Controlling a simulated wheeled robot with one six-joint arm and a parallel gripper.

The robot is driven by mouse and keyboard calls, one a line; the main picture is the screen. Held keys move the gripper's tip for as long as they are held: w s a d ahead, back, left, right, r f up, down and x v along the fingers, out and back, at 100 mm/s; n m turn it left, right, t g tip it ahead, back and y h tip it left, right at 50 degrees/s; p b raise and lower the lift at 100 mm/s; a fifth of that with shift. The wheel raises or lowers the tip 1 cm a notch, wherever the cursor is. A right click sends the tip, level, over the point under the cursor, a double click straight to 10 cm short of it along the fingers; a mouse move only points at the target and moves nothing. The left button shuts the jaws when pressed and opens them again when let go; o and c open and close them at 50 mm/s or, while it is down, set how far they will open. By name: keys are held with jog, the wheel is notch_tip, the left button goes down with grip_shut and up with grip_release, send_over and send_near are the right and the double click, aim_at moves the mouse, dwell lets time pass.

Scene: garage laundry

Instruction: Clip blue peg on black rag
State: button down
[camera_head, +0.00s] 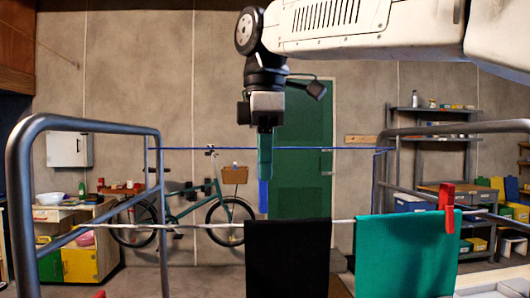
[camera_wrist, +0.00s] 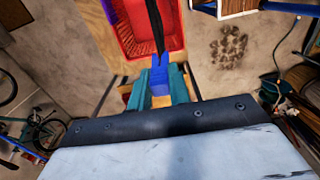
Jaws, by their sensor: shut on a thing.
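My gripper (camera_head: 265,165) points straight down and is shut on the blue peg (camera_head: 263,196), which hangs upright below the fingertips. The black rag (camera_head: 287,260) hangs over the white line, and the peg's lower end is a little above its top edge in the head view; the exact gap in depth cannot be told. In the wrist view the blue peg (camera_wrist: 159,76) sits between the teal fingers, and the black rag (camera_wrist: 155,22) shows as a narrow dark strip just beyond it.
A green rag (camera_head: 405,255) hangs to the right on the same line (camera_head: 345,220), with a red peg (camera_head: 446,205) on it. Metal rack frames (camera_head: 85,125) stand at both sides. A blue line (camera_head: 300,149) runs behind. A red basket (camera_wrist: 128,35) is below.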

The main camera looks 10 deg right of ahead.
aim_at(264, 193)
jog(key=shift+f, duration=2.8)
jog(key=c, duration=1.2)
grip_release()
jog(key=shift+c, duration=0.2)
jog(key=shift+r, duration=0.1)
notch_tip(264, 193, up, 7)
jog(key=shift+d+r, duration=0.1)
jog(key=shift+d, duration=0.1)
jog(key=s+d+f+m, duration=0.8)
jog(key=d+f+m, duration=0.1)
jog(key=d+f, duration=0.4)
jog(key=s+d+f+m, duration=0.3)
jog(key=s+f+m, duration=0.1)
jog(key=f, duration=0.5)
jog(key=s+d+f+m+t, duration=0.1)
jog(key=s+d+f+m, duration=0.3)
jog(key=s+f, duration=0.3)
jog(key=shift+s+f+m, duration=0.25)
jog(key=shift+f+m, duration=0.05)
jog(key=shift+f, duration=0.6)
